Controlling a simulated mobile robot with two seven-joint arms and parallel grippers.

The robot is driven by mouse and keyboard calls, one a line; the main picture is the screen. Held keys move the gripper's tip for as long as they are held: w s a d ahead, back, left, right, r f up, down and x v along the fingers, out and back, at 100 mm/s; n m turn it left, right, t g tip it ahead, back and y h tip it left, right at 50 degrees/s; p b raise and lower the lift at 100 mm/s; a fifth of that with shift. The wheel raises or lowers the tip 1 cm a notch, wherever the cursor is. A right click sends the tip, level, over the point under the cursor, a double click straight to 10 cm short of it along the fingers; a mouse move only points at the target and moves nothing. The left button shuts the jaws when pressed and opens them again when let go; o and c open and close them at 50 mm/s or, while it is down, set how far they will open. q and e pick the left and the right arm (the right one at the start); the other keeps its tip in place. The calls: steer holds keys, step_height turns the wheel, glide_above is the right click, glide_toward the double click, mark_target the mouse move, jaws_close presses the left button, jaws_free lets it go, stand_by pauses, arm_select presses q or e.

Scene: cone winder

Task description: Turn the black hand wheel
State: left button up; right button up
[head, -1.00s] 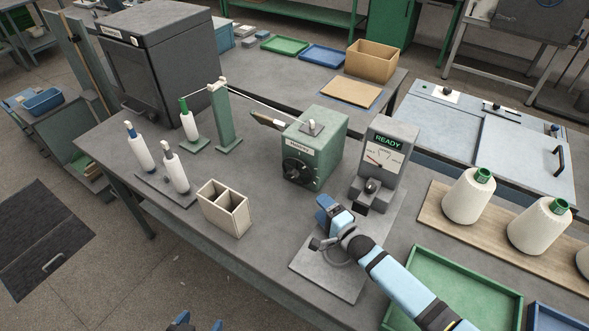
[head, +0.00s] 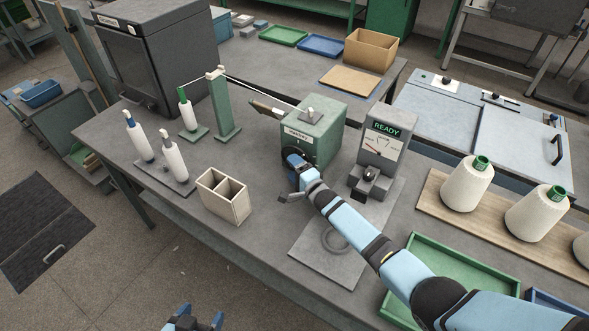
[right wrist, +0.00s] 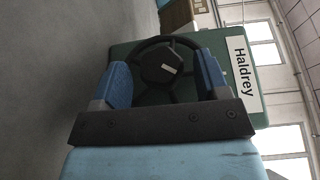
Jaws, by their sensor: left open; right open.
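The black hand wheel (right wrist: 163,64) is on the front of the green winder box (head: 322,133), which has a white Haldrey label. In the head view my right gripper (head: 294,165) is in front of the wheel and hides most of it. In the right wrist view the open blue fingers of my right gripper (right wrist: 160,84) stand on either side of the wheel's hub, with the rim showing between and beyond them. I cannot tell whether they touch it. My left gripper (head: 195,322) is open and empty at the bottom edge of the head view, away from the bench.
A gauge box with a READY display (head: 388,143) stands right of the winder. A beige divided box (head: 223,197), a green thread stand (head: 222,105) and white bobbins (head: 175,160) are to the left. A green tray (head: 470,285) lies at the front right.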

steer(key=c, duration=0.9)
steer(key=t+b, duration=0.1)
steer(key=b, duration=0.1)
steer(key=shift+f+b, duration=0.4)
steer(key=shift+r+m, duration=0.1)
steer(key=shift+m, duration=0.2)
steer(key=shift+r, duration=0.2)
steer(key=o, duration=0.9)
